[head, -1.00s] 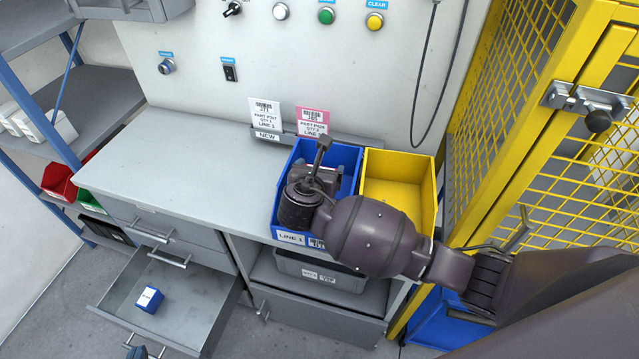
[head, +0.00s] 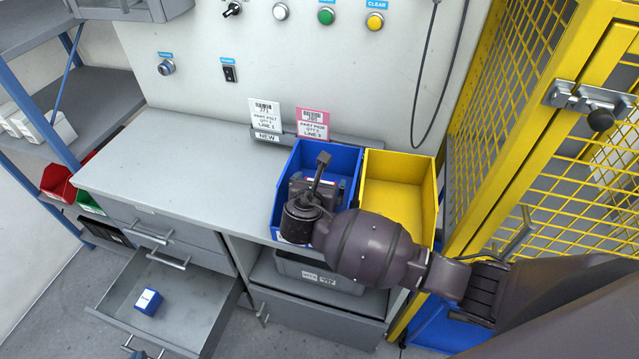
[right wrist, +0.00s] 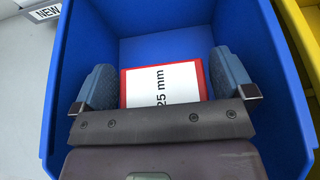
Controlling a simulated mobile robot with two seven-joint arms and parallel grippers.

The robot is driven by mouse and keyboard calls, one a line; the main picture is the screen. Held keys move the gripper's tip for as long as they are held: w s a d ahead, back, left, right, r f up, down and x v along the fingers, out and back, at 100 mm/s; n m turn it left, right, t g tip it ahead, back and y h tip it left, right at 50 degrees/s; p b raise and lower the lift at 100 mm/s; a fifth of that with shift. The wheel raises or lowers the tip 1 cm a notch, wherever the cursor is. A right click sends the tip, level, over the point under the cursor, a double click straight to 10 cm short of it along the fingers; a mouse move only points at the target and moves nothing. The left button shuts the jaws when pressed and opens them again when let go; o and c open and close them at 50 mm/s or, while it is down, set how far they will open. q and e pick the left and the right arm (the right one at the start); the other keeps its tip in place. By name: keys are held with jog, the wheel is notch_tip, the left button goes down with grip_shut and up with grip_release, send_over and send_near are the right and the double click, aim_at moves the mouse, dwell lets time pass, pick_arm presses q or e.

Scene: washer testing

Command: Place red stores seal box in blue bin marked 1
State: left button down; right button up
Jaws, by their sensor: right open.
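The red box (right wrist: 138,90) has a white top label reading "25 mm". In the right wrist view it sits inside the blue bin (right wrist: 285,110), between my right fingers, with a gap on each side. My right gripper (right wrist: 162,72) is open and points down into the bin. In the head view the blue bin (head: 345,157) stands on the bench; my right arm hides the box and most of the bin's front label.
A yellow bin (head: 405,185) stands right beside the blue one. A yellow mesh fence (head: 540,110) is to the right. The bench top (head: 180,165) is clear at left. An open drawer (head: 190,300) holds a small blue box (head: 148,301). A grey tote (head: 315,275) sits underneath.

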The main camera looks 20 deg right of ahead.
jog(key=p+v, duration=0.1)
jog(key=v, duration=1.1)
dwell(0.4)
